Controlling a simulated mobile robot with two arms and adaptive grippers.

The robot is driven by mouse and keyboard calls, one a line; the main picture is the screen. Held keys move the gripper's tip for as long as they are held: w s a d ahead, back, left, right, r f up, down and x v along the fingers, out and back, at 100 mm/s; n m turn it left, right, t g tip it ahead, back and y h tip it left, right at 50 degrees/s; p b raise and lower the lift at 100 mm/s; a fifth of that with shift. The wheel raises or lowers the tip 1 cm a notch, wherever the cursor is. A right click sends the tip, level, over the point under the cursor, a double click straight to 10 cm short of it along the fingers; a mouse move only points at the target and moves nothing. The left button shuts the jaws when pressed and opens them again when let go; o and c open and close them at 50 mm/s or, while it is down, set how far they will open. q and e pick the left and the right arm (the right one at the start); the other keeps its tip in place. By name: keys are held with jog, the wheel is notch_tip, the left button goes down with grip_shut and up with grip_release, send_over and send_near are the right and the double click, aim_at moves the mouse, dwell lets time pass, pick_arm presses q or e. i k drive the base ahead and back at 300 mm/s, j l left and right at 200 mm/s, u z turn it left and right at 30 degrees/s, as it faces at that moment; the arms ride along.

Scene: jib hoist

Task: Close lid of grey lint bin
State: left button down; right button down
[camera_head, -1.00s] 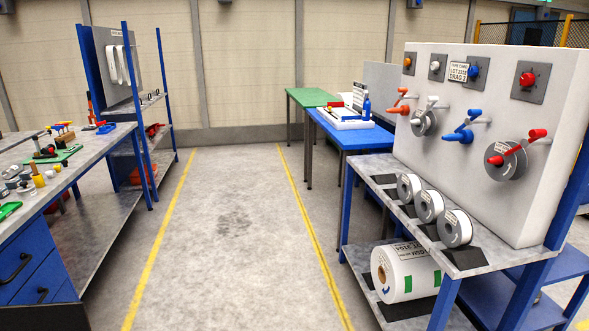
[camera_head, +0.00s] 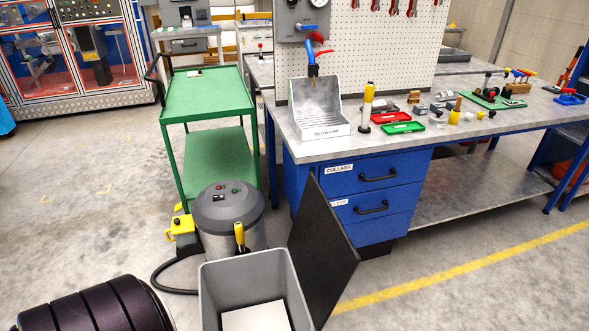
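The grey lint bin (camera_head: 211,291) stands on the floor at the bottom middle of the head view, cut off by the lower edge. Its top is open, and a pale flat surface shows inside. Its dark lid (camera_head: 322,250) stands raised along the bin's right side, tilted outward to the right. Neither of my grippers is in view, so whether they are open or shut does not show.
A grey round vacuum-like machine (camera_head: 228,212) with a hose stands just behind the bin. A green cart (camera_head: 205,110) is behind it. The workbench (camera_head: 400,147) with blue drawers (camera_head: 370,177) stands behind the lid.

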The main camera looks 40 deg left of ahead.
aim_at(324, 256)
jog(key=i+l+u, duration=0.15)
jog(key=u, duration=0.25)
jog(key=i+l+u, duration=0.25)
jog(key=u, duration=0.15)
jog(key=i+l+u, duration=0.15)
jog(key=l+u, duration=0.15)
jog(key=u, duration=0.15)
jog(key=i+l+u, duration=0.1)
jog(key=l+u, duration=0.7)
jog(key=i+l+u, duration=0.1)
jog(key=l+u, duration=0.35)
jog(key=l, duration=0.15)
jog(key=l+u, duration=0.45)
jog(key=l, duration=0.15)
